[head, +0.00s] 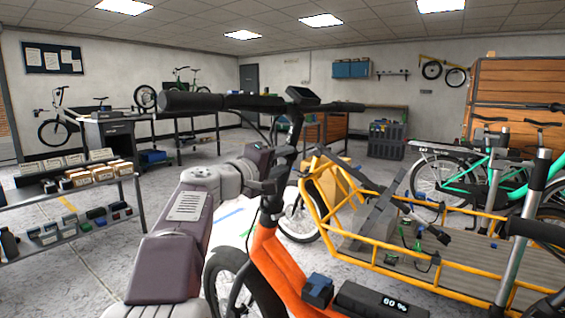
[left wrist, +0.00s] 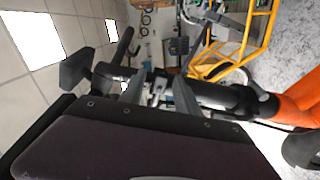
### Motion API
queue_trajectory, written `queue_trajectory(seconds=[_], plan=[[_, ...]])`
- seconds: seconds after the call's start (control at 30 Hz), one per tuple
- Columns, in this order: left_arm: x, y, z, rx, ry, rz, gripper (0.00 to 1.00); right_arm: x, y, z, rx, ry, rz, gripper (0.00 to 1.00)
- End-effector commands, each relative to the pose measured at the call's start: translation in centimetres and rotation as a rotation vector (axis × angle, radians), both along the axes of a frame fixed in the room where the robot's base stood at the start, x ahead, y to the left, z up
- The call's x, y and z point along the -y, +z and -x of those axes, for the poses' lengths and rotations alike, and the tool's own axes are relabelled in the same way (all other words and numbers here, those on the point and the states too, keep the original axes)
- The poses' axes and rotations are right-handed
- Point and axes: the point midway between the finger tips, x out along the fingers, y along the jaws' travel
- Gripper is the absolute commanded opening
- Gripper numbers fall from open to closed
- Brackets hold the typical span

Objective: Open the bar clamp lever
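The orange cargo bike (head: 275,262) stands in front of me with a tall black steering stem (head: 283,150) and a black handlebar (head: 235,102). My left gripper (head: 265,182) is at the stem, on its left side, below the handlebar. In the left wrist view the stem (left wrist: 215,95) runs sideways. The two grey fingers of my left gripper (left wrist: 158,98) stand apart there, with a small silvery clamp part (left wrist: 156,90) showing between or behind them. I cannot clearly make out the clamp lever or whether a finger touches it. My right gripper is not in view.
A yellow-framed cargo bike (head: 450,262) stands close on the right, with a teal bike (head: 440,180) behind it. A low shelf (head: 70,205) with boxes and tools is at the left. The floor (head: 90,270) between the shelf and my arm is clear.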

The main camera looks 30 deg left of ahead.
Motion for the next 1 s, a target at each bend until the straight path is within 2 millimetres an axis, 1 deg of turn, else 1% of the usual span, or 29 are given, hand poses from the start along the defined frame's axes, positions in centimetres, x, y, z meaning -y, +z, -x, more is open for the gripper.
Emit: queue_trajectory(seconds=[0.23,0.27,0.3,0.37,0.4,1.0], plan=[[0.0,0.02,-0.14,0.0,0.001,0.0,0.38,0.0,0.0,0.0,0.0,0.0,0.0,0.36],[-0.01,0.02,-0.13,0.0,0.001,0.0,0.3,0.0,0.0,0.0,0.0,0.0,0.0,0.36],[-0.01,0.02,-0.13,0.0,0.001,0.0,0.19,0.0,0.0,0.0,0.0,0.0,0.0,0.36],[0.0,0.01,-0.12,0.0,0.001,0.0,0.02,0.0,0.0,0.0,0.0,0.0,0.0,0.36],[0.0,0.01,-0.12,0.0,0.001,0.0,0.0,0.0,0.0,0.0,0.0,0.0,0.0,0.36],[0.01,-0.01,-0.11,0.0,0.0,-0.001,0.0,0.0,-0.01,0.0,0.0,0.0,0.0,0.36]])
